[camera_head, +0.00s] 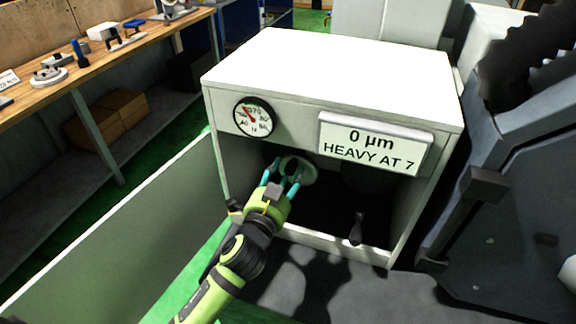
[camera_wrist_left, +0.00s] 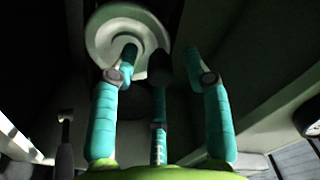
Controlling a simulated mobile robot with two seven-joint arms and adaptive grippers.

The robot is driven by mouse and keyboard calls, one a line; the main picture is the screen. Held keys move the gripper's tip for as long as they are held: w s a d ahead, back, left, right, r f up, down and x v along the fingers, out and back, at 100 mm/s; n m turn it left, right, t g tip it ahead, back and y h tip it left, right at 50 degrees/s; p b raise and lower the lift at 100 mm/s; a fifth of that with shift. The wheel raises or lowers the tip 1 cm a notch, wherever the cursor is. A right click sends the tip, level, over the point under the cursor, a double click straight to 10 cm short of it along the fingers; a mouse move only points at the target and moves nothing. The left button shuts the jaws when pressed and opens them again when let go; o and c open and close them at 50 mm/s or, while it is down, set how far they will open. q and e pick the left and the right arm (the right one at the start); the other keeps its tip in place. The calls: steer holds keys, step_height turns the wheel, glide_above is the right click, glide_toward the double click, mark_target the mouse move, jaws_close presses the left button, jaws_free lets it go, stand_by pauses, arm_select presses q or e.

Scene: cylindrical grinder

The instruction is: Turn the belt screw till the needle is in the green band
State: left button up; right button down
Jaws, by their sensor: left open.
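The round dial gauge (camera_head: 253,117) is on the upper left of the white cabinet's front. Its red needle points up and left; I cannot make out a green band. My left gripper (camera_head: 284,171) is open inside the cabinet's opening, its teal fingers pointing at a pale round disc (camera_head: 302,170). In the left wrist view the disc (camera_wrist_left: 106,36) lies ahead of the spread fingers (camera_wrist_left: 160,66), overlapped by them; contact cannot be told. I cannot tell for certain which part is the belt screw. My right gripper is not in view.
The cabinet (camera_head: 330,78) carries a sign (camera_head: 374,146) reading "0 µm HEAVY AT 7". A dark lever (camera_head: 357,229) stands at the opening's lower right. A large dark machine (camera_head: 512,220) is at right, a workbench (camera_head: 100,65) at left. The opening's walls are close around my gripper.

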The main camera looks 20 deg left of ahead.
arm_select(q)
steer(key=shift+w+d, duration=0.15)
steer(key=shift+w, duration=0.4)
steer(key=shift+w+d, duration=0.15)
steer(key=shift+w, duration=0.35)
steer(key=shift+s+a, duration=0.1)
jaws_close()
steer(key=shift+s+d+f+m+p, duration=0.1)
steer(key=shift+d+m+p, duration=0.25)
steer(key=shift+m, duration=0.55)
steer(key=shift+f, duration=0.15)
stand_by(1.0)
jaws_free()
